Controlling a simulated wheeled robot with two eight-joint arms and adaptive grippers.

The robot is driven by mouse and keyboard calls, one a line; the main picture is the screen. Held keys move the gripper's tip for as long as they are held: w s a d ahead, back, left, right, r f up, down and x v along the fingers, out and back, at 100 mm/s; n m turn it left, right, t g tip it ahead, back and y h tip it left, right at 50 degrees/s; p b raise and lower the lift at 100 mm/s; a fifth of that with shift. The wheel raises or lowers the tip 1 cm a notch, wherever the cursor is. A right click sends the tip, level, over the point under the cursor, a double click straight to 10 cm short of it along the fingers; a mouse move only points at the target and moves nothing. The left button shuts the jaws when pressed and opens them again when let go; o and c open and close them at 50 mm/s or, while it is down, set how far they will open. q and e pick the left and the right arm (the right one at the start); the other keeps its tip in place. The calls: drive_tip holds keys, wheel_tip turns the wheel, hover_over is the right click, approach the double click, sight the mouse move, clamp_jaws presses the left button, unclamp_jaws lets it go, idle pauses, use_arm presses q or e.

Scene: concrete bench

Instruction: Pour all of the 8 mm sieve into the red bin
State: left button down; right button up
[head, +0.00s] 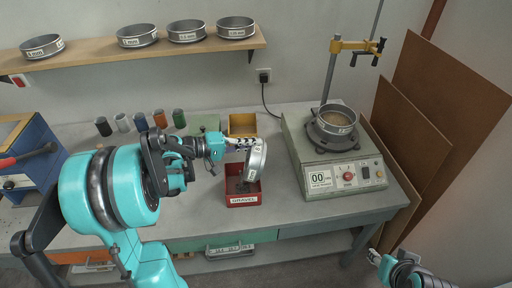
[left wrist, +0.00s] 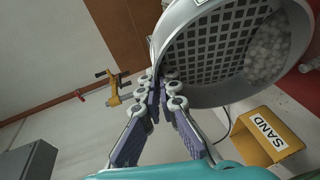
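The sieve (head: 257,160), with a metal rim and a label too small to read, is held by my left gripper (head: 241,143), tilted steeply on its side above the red bin (head: 243,199). The bin is labelled GRAVEL and sits on the bench; its inside looks dark and its contents are unclear. In the left wrist view, the fingers of my left gripper (left wrist: 166,95) are closed on the rim of the sieve (left wrist: 205,55). Pale stones (left wrist: 268,52) lie inside it against the mesh. My right gripper (head: 375,257) is low at the right, away from the bench objects; its fingers are unclear.
A yellow bin (head: 242,125) stands behind the red bin; its SAND label shows in the left wrist view (left wrist: 268,135). A shaker machine (head: 335,165) with another sieve (head: 336,119) stands to the right. Several coloured cups stand back left. Several sieves sit on the wall shelf (head: 130,57).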

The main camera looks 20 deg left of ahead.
use_arm(q)
drive_tip(key=s+a+f+n+t+h+b, duration=0.1)
drive_tip(key=s+a+n+t+h+b, duration=0.2)
drive_tip(key=a+t+h+b, duration=0.2)
drive_tip(key=shift+s+a+f+n+t+b, duration=0.15)
drive_tip(key=shift+a+f+n+t+b, duration=0.2)
drive_tip(key=shift+a+b, duration=1.3)
idle(0.4)
drive_tip(key=shift+a+p, duration=0.55)
drive_tip(key=shift+a, duration=0.05)
idle(0.5)
